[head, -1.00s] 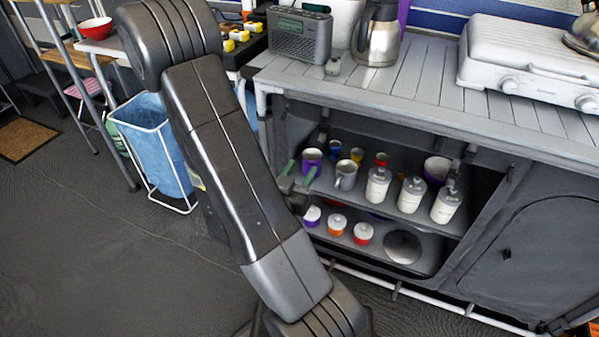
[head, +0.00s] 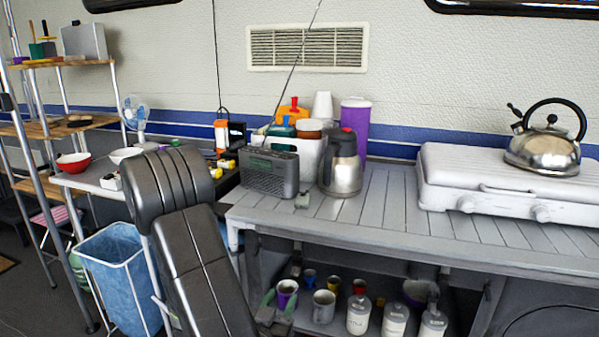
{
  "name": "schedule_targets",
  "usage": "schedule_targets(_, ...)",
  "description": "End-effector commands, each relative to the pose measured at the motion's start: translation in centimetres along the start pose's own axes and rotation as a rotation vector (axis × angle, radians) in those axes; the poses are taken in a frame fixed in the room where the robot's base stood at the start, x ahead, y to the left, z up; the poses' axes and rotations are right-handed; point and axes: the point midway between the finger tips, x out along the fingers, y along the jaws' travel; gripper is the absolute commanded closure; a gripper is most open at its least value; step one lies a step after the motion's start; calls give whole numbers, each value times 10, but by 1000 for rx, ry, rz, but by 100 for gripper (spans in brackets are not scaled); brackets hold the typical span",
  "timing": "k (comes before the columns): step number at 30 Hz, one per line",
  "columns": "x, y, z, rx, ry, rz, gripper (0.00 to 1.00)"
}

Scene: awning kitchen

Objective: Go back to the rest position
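My gripper (head: 279,300) is low in the head view, in front of the open shelf under the counter. Its two green-tipped fingers stand apart with nothing visible gripped between them. My arm covers the lower left middle of the view.
The shelf also holds a grey mug (head: 324,307) and several white jars (head: 395,320). On the counter (head: 385,205) above stand a radio (head: 268,173), a steel flask (head: 341,168) and a white stove (head: 480,190) with a kettle (head: 544,148). A blue bin (head: 113,272) stands left of my arm.

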Motion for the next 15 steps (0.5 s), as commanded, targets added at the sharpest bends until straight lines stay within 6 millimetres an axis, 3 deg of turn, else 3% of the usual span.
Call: schedule_targets(15,75,2,0,0,1,4,60)
